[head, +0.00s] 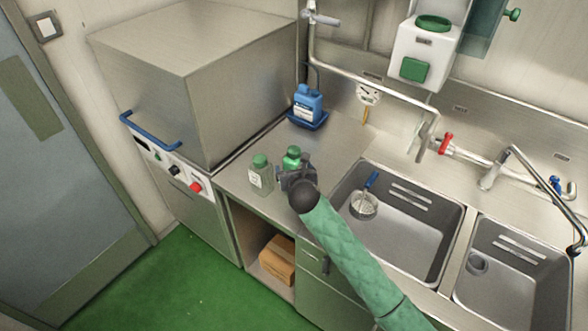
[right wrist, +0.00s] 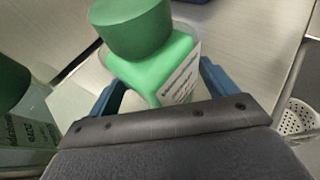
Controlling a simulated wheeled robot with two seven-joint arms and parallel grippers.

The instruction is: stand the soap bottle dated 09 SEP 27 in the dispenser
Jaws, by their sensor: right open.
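Two green-capped soap bottles stand upright on the steel counter: a pale one (head: 260,178) at left and a bright green one (head: 292,157) beside my right gripper (head: 297,176). In the right wrist view the green bottle (right wrist: 160,58) stands between the blue fingers of my right gripper (right wrist: 155,88), which is open around it. Its label shows at an angle, and I cannot read a date. The other bottle (right wrist: 20,120) is cut off at the left edge, its date not readable. The white wall dispenser (head: 420,52) has green parts. My left gripper is out of view.
A blue bottle (head: 308,103) stands in a blue tray (head: 318,124) at the counter's back. A sink (head: 430,235) holding a strainer (head: 364,205) lies to the right. A large steel machine (head: 190,75) stands left. Pipes (head: 375,87) run below the dispenser.

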